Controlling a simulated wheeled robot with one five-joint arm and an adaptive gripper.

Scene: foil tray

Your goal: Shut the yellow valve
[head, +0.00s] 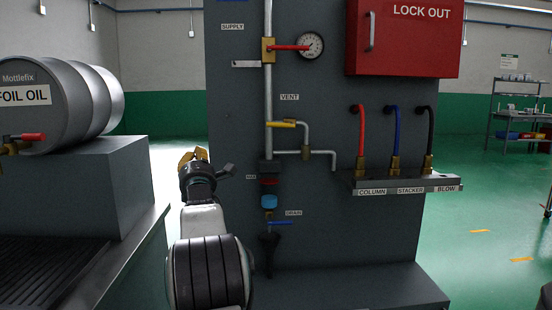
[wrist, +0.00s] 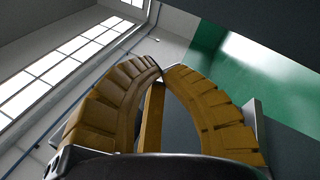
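The yellow valve handle (head: 281,124) is in the head view, just below the VENT label (head: 290,97). It lies roughly level, in line with the short branch running right from the upright pipe (head: 268,90). My gripper (head: 192,156) is left of the panel's pipework and lower than the yellow handle, clear of it. In the wrist view its two ribbed tan fingers (wrist: 162,72) curve together and their tips appear to meet, with nothing seen held between them. The yellow valve does not show in the wrist view.
A red-handled supply valve (head: 288,48) and a gauge (head: 310,45) sit above. A blue drain handle (head: 281,223) is below. Red, blue and black hoses (head: 393,135) stand on a ledge (head: 400,182) at right. An oil drum (head: 45,100) rests on a grey block at left.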

